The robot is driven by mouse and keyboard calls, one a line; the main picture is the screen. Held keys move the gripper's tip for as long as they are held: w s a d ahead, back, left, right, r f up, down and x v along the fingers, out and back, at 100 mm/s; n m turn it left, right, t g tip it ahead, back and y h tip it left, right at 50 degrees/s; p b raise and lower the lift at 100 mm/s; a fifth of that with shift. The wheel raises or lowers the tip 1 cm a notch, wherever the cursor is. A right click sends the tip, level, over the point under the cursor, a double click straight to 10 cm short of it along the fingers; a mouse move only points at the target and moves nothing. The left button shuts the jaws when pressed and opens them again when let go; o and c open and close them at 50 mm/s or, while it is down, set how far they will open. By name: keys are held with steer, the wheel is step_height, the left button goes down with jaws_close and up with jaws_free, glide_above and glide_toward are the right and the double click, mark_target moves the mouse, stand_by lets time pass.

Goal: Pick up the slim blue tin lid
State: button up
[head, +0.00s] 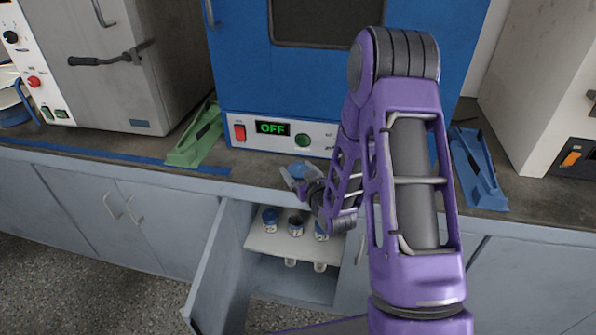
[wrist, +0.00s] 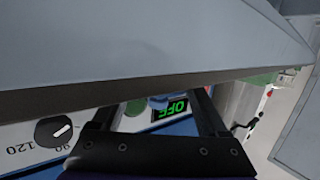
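My gripper (head: 295,180) is at the counter's front edge, right by the blue piece. Most of the lid's outline is hidden.
A green bracket (head: 197,137) and a blue bracket (head: 477,168) flank the oven.

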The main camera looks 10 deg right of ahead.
steer(key=c, duration=0.8)
